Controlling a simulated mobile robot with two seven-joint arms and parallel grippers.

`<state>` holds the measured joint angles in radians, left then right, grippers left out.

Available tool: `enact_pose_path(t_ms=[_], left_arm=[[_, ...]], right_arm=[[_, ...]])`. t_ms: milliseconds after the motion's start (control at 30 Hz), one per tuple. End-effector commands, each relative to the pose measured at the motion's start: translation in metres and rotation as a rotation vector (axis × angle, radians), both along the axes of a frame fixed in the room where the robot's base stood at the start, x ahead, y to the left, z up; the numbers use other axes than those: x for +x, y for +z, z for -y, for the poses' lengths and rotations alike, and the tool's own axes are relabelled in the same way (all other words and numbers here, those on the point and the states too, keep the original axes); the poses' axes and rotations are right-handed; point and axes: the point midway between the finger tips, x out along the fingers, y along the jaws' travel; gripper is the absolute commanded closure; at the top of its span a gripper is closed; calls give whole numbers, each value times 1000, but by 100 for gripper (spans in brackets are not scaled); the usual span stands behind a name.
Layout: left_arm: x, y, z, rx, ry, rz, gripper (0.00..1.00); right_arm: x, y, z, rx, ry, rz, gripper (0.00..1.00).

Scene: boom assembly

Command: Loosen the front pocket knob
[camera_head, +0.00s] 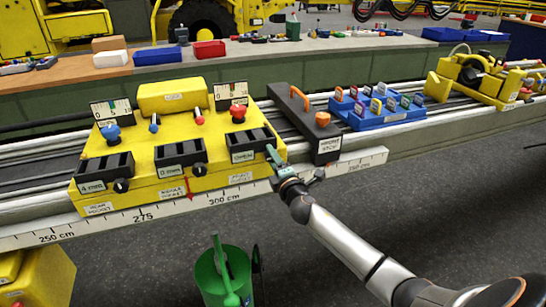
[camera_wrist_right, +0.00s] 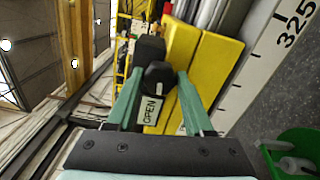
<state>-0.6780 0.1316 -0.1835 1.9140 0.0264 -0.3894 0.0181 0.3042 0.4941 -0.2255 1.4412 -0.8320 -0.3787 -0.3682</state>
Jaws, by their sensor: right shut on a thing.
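The yellow pocket block (camera_head: 165,140) sits on the rails with three pockets along its front. The front pocket (camera_head: 251,146) is the right-hand one and its display reads OPEN. My right gripper (camera_head: 272,158) is at this pocket's lower right corner. In the right wrist view, the two green fingers of my right gripper (camera_wrist_right: 158,90) are shut on the black front pocket knob (camera_wrist_right: 158,75), one on each side. The OPEN display (camera_wrist_right: 150,108) shows just below the knob there. In the head view the fingers hide this knob. My left gripper is not in view.
A black bar with an orange handle (camera_head: 298,96) and a blue rack (camera_head: 375,108) stand to the right. A white scale (camera_head: 210,198) runs along the front. A green bin (camera_head: 205,275) stands below. The grey floor at the right is clear.

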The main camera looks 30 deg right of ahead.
Motion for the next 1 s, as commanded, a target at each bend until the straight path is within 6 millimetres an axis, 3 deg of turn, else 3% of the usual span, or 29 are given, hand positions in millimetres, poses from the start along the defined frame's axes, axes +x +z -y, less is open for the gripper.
enact_pose_path(t_ms=[1000], left_arm=[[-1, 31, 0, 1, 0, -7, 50]], right_arm=[[0, 1, 0, -898, 1, -218, 100]])
